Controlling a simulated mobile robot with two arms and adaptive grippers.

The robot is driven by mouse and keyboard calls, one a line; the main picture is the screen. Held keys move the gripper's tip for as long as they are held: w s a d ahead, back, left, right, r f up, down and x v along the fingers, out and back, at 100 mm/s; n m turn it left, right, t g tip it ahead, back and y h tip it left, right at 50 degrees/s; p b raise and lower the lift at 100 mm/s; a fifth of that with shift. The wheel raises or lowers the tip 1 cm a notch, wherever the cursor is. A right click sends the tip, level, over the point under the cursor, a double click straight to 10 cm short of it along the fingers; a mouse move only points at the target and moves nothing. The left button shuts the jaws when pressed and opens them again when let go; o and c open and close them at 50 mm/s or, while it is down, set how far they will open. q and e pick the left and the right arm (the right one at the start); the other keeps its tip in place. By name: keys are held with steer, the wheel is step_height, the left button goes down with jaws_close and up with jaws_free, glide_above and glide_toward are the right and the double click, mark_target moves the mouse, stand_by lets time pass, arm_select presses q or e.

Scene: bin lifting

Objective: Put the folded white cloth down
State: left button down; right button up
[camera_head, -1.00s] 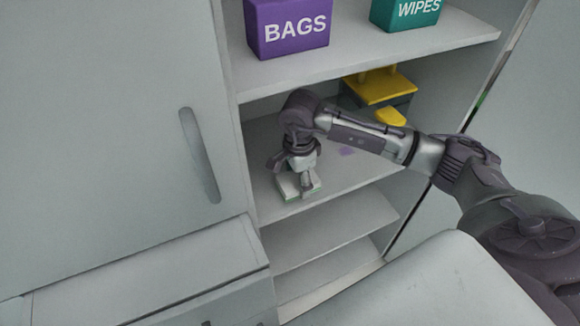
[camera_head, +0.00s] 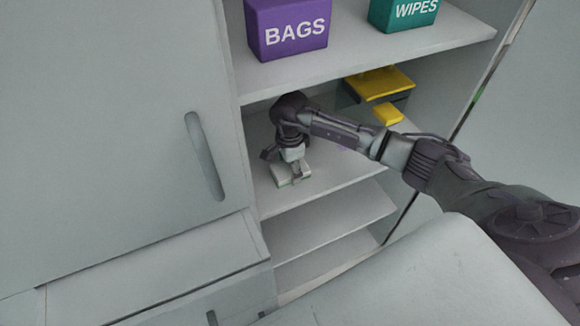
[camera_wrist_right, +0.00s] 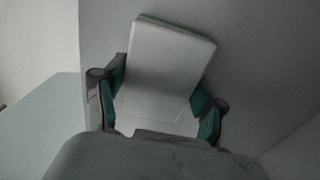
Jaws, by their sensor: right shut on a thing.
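The folded white cloth (camera_head: 283,176) is at the left of the middle shelf (camera_head: 345,166) in the head view, close to the shelf's front. My right gripper (camera_head: 294,172) reaches down over it and is shut on it. In the right wrist view the cloth (camera_wrist_right: 165,70) appears as a pale block with a thin green edge, between the two fingers of the right gripper (camera_wrist_right: 160,108). Whether the cloth's underside touches the shelf cannot be told. My left gripper is in neither view.
A purple BAGS box (camera_head: 287,28) and a teal WIPES box (camera_head: 403,14) stand on the shelf above. A yellow-topped item (camera_head: 380,82) sits deeper to the right. The closed cabinet door (camera_head: 110,130) is at left. Lower shelves (camera_head: 330,222) look empty.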

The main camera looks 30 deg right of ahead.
steer(key=o, duration=1)
steer(key=shift+r+p, duration=0.25)
steer(key=shift+p, duration=0.15)
steer(key=shift+w+r+b, duration=0.1)
steer(key=shift+r+b, duration=0.2)
steer(key=shift+b, duration=0.1)
step_height(320, 180, up, 5)
steer(key=shift+r+b, duration=0.2)
steer(key=shift+b, duration=0.55)
steer(key=shift+r, duration=0.6)
